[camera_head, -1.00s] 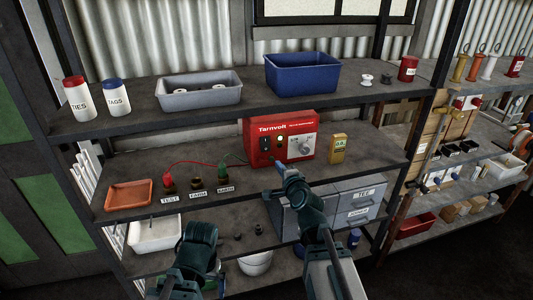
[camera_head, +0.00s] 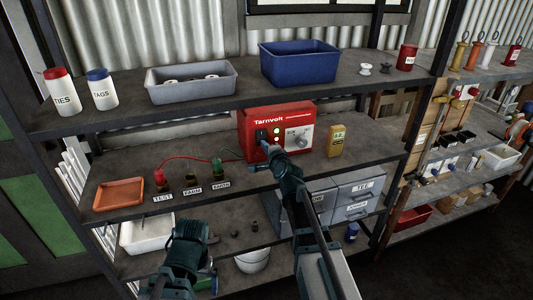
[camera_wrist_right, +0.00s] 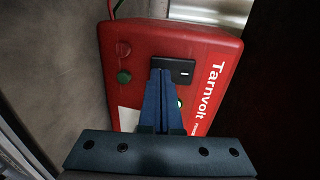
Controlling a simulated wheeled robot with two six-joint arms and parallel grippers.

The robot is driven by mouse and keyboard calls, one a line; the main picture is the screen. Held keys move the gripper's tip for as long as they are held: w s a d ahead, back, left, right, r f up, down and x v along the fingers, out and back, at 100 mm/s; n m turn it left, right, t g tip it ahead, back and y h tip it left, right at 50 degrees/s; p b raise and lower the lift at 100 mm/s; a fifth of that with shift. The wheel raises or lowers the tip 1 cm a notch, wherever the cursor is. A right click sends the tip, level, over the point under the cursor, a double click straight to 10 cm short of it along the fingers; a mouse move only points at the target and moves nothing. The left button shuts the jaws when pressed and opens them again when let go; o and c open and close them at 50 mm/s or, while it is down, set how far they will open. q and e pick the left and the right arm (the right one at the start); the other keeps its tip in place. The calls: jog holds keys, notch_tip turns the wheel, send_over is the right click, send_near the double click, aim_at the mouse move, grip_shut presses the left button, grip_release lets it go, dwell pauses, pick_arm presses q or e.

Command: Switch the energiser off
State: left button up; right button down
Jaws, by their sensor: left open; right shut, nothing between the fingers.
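The energiser (camera_head: 292,117) is a red box marked Tarnvolt on the middle shelf, with a dial on its right part. Its black switch (camera_wrist_right: 184,68) shows in the right wrist view; which way it is set cannot be told. A small lamp near it looks lit. My right gripper (camera_wrist_right: 162,74) is shut and empty, its fingertips in front of the switch and covering part of it; contact cannot be told. In the head view my right gripper (camera_head: 262,152) is at the energiser's lower left front. My left gripper (camera_head: 188,245) is low, before the bottom shelf, away from the energiser.
An orange tray (camera_head: 119,195) stands further left. A yellow meter (camera_head: 336,140) stands close on the right. Grey drawers (camera_head: 355,194) are below, and bins (camera_head: 299,63) above.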

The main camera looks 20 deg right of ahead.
pick_arm(q)
jog(key=shift+f, duration=0.1)
pick_arm(e)
jog(key=shift+w, duration=0.45)
pick_arm(q)
jog(key=shift+f, duration=0.15)
pick_arm(e)
jog(key=shift+w+f, duration=0.2)
jog(key=shift+w, duration=0.05)
